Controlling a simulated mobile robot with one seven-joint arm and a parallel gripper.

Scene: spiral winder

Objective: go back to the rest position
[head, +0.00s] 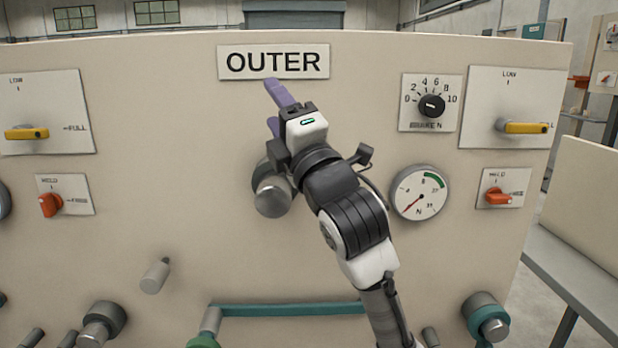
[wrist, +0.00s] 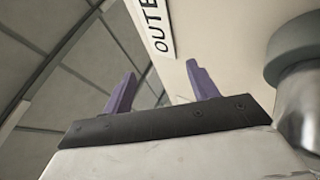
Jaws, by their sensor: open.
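My gripper (head: 270,108) is in front of the cream panel (head: 170,130), just below the OUTER sign (head: 273,62) in the head view. Its purple fingers point up and to the left. In the wrist view my gripper (wrist: 160,88) shows two purple fingers standing wide apart with nothing between them. The OUTER sign (wrist: 156,25) shows beyond the fingers there. A grey metal cylinder (head: 272,196) on the panel is beside my gripper in the head view and partly hidden behind it. It appears close at the right edge of the wrist view.
A round gauge (head: 419,192) and a black BRAKE N dial (head: 432,105) are right of my arm. Yellow levers (head: 26,133) and orange switches (head: 50,205) flank both sides. Rollers and a teal bar (head: 290,310) stick out below. Left of my arm, the panel's middle is mostly bare.

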